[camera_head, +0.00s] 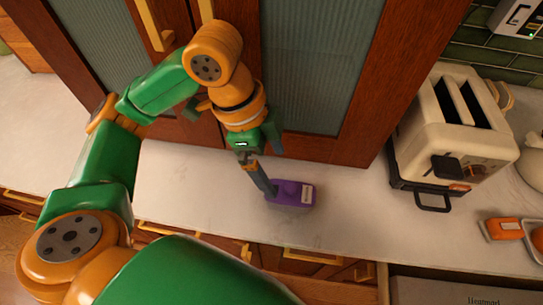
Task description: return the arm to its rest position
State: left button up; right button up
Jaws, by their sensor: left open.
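My left arm, green and orange, comes in from the left and arches over the counter. Its left gripper (259,152) is open and points down in front of the cabinet doors. A purple object (291,193) with a rounded knob and a pale label sits on the pale counter below and to the right of the gripper. My right gripper is not in view.
Wooden cabinet doors (355,75) with ribbed panels rise close behind the gripper. A cream toaster (475,140) stands on the right, and an orange-handled item (503,229) lies near the right edge. The pale counter (375,220) between the purple object and toaster is clear.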

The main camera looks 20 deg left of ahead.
pick_arm(q)
jog(key=shift+a+r, duration=0.15)
jog(key=shift+r, duration=0.45)
